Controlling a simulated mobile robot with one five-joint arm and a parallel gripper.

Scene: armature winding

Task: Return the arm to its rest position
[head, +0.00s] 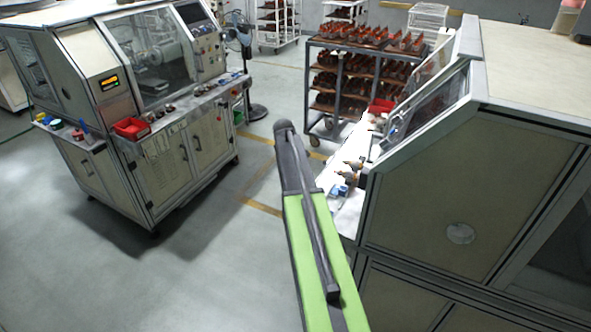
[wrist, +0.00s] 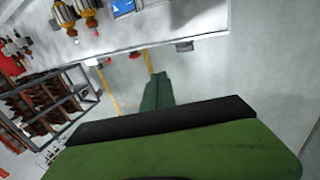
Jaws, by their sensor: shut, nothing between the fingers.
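My green and black arm (head: 315,240) reaches up from the bottom centre of the head view, over the aisle floor just left of the right-hand bench. Its dark upper end stands clear of the bench edge in the picture; I cannot make out the fingers there. In the wrist view my gripper (wrist: 158,80) shows as a narrow dark green shape beyond a broad green and black part of my own arm. Its fingers are together, with nothing between them. It appears over open floor, apart from the bench.
A white bench (head: 345,215) with copper-wound armatures and a blue item runs along the right-hand machine (head: 440,200). A rack (head: 307,95) of armatures stands behind. Another machine cabinet (head: 180,165) with a red bin (head: 131,128) is at left. The grey floor between is free.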

